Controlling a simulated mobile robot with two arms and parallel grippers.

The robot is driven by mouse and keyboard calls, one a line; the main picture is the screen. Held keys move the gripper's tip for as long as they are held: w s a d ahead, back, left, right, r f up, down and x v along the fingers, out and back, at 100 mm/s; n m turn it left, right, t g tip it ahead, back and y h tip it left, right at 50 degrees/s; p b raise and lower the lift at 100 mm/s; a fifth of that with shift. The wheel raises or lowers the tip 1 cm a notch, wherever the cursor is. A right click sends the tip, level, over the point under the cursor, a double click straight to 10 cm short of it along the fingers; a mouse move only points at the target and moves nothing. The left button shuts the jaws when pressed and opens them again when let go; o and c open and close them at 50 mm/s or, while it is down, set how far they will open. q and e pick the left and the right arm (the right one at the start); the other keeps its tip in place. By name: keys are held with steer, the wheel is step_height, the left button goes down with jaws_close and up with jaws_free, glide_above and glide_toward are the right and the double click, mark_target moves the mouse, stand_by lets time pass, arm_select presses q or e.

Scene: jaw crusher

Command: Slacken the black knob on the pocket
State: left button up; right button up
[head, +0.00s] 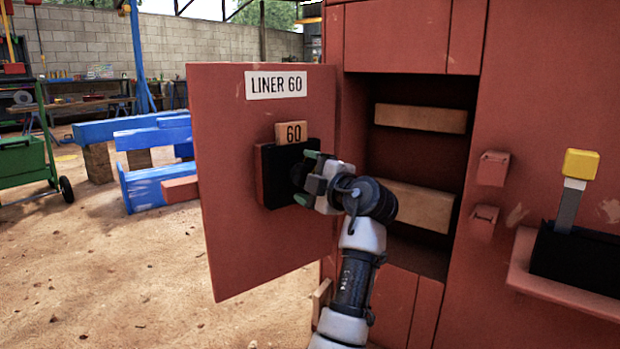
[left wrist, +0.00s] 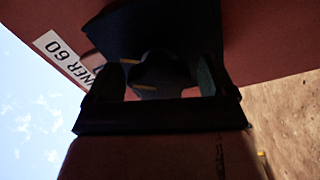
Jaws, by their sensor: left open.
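The pocket (head: 268,175) is a dark box on the face of an open red door (head: 230,240), with a tan block marked 60 (head: 291,132) sticking up from it. The black knob (left wrist: 158,70) shows in the left wrist view as a dark round shape between my fingers. In the head view the knob is mostly hidden by my left gripper (head: 306,177), which reaches the pocket's front from the right. My left gripper is open, one finger on either side of the knob. I cannot tell whether the fingers touch it. My right gripper is not in view.
A LINER 60 label (head: 276,84) is on the door above. The open cabinet right of it holds tan blocks (head: 420,119). A yellow-topped lever (head: 580,163) stands in a tray at right. Blue beams (head: 150,138) lie at left; sandy floor is clear below.

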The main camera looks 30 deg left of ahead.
arm_select(q)
steer(key=p+v, duration=0.4)
steer(key=v, duration=0.6)
steer(key=shift+s+d+p, duration=0.2)
steer(key=shift+d+p, duration=0.1)
steer(key=shift+d, duration=0.05)
